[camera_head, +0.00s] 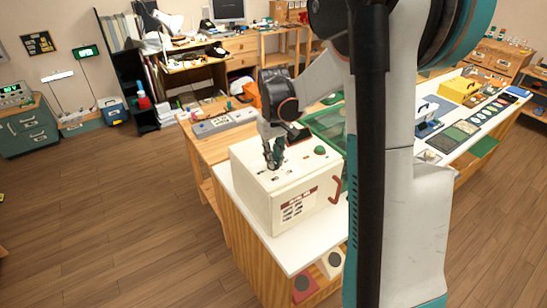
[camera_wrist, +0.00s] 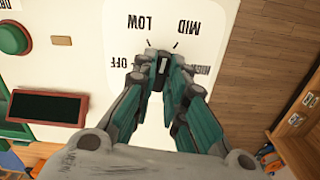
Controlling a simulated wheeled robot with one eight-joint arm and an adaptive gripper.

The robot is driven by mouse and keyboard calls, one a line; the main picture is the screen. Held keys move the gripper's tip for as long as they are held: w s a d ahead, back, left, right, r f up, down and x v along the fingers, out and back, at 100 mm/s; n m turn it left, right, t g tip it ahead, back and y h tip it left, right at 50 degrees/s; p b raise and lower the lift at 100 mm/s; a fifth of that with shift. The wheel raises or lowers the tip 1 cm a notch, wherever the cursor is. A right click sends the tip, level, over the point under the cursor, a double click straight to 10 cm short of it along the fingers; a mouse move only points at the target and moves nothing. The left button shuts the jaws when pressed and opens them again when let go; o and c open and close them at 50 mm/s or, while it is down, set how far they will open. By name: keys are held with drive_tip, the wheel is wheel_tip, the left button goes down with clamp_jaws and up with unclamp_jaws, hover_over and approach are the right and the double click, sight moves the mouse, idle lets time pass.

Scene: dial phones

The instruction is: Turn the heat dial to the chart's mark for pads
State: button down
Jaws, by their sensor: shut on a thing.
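The heat dial (camera_wrist: 163,62) is a dark knob with a short white line, on a white plate in the wrist view. Upside-down labels OFF, LOW and MID stand around it; a fourth label at the right is partly hidden by my finger. The white line lies nearly upright in the picture; I cannot tell which label it points to. My gripper (camera_wrist: 160,80) is shut on the knob. In the head view my gripper (camera_head: 273,158) reaches down to the top of a cream box (camera_head: 250,175).
A green button (camera_head: 320,150) and a dark display (camera_wrist: 48,107) are on the box top. A red handle (camera_head: 338,187) sticks out at the box's right. A green tray (camera_head: 328,122) stands behind it. The white counter (camera_head: 290,257) has bare room in front.

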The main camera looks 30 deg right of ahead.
drive_tip(key=m, duration=0.4)
drive_tip(key=shift+m, duration=0.3)
drive_tip(key=m, duration=0.3)
drive_tip(key=shift+m, duration=0.4)
drive_tip(key=m, duration=0.4)
drive_tip(key=shift+m, duration=2.1)
drive_tip(key=c, duration=1.6)
unclamp_jaws()
wheel_tip(320, 180, up, 12)
